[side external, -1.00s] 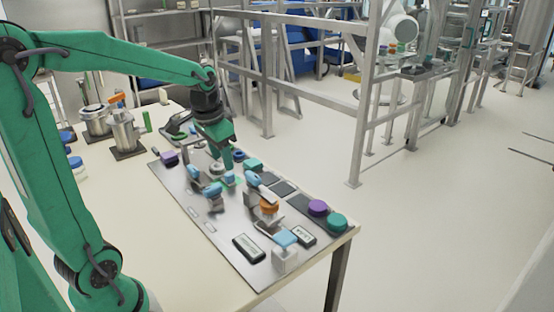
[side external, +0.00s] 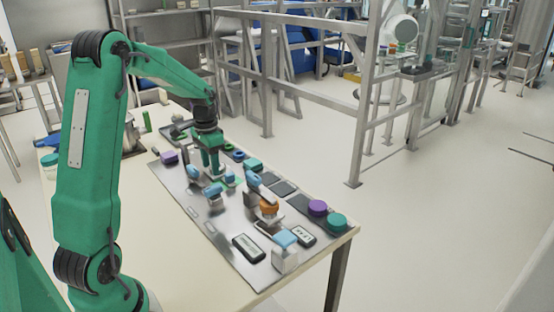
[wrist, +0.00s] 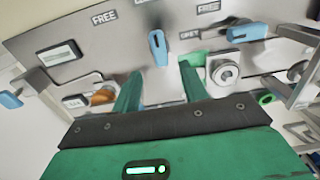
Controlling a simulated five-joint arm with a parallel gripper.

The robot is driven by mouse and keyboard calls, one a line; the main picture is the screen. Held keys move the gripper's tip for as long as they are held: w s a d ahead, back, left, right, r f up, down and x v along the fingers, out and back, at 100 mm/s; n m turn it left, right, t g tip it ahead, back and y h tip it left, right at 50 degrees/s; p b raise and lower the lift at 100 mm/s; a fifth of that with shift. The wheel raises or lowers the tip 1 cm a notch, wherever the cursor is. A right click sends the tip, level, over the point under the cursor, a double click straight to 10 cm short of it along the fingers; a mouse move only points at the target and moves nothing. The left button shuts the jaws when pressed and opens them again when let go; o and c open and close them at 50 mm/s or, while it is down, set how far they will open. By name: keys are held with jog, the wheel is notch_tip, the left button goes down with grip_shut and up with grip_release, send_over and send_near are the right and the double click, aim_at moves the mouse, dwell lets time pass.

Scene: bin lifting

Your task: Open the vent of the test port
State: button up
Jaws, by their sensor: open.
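My gripper (side external: 212,168) points down over the far part of the grey metal panel (side external: 205,222). In the wrist view my gripper (wrist: 160,80) is open, with two green fingers spread apart and nothing between their tips. A blue lever (wrist: 158,47) on a pale mount stands just beyond the gap between the fingers. A second blue handle (wrist: 247,31) lies sideways at the right, beside a label that seems to read OPEN (wrist: 190,35). A round silver port (wrist: 225,72) sits just right of the right finger. I cannot tell which blue handle is the vent.
A dark-framed display (side external: 249,248) lies near the front edge. The pale table left of the panel is largely clear.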

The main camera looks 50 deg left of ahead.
aim_at(213, 186)
jog(key=shift+f, duration=0.1)
jog(key=shift+f, duration=3.75)
grip_shut()
